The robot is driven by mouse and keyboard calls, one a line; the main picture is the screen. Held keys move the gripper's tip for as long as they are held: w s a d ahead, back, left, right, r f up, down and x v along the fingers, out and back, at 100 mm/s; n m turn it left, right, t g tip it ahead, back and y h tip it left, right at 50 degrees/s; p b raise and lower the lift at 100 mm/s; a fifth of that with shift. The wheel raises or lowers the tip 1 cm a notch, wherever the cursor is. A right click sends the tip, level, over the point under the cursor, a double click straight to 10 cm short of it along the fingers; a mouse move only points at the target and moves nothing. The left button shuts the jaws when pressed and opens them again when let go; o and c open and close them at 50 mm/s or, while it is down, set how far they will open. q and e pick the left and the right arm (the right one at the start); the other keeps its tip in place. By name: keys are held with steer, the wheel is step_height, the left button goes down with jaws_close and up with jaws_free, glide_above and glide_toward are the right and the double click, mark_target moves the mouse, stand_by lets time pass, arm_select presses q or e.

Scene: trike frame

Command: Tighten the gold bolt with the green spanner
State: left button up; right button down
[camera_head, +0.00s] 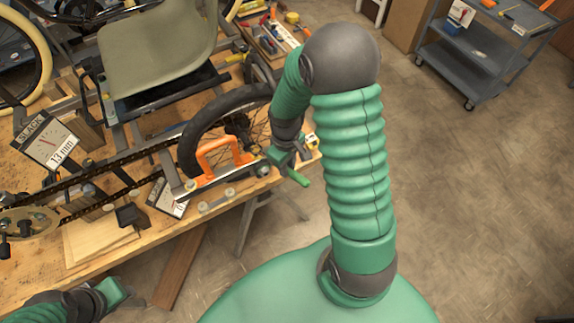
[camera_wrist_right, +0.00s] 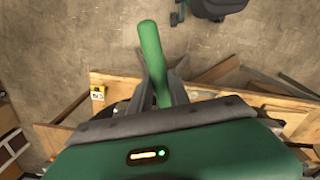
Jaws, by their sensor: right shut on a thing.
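The green spanner (camera_head: 298,178) is in my right gripper (camera_head: 284,157), by the right end of the workbench near the trike's wheel. Its green handle also shows in the right wrist view (camera_wrist_right: 152,55), between the two grey fingers of my right gripper (camera_wrist_right: 158,92). The spanner's head is hidden or too small to tell. A small gold-coloured spot (camera_head: 190,185) shows on the frame beside the orange part; I cannot tell whether it is the gold bolt. My left gripper (camera_head: 116,292) is low at the left, in front of the bench edge; its jaws are unclear.
The trike's wheel (camera_head: 190,152), seat (camera_head: 155,55) and chain (camera_head: 140,153) crowd the wooden workbench (camera_head: 60,275). An orange bracket-like part (camera_head: 208,160) stands beside the wheel. Gauge cards (camera_head: 50,143) stand on the bench. A grey cart (camera_head: 470,62) is far right; floor between is clear.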

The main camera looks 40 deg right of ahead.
steer(key=shift+f+b, duration=0.55)
steer(key=shift+f, duration=0.35)
steer(key=c, duration=1.9)
jaws_free()
jaws_close()
steer(key=shift+a, duration=0.1)
steer(key=w+a+m, duration=0.1)
steer(key=a+m, duration=0.5)
steer(key=shift+a, duration=0.35)
steer(key=shift+d, duration=0.15)
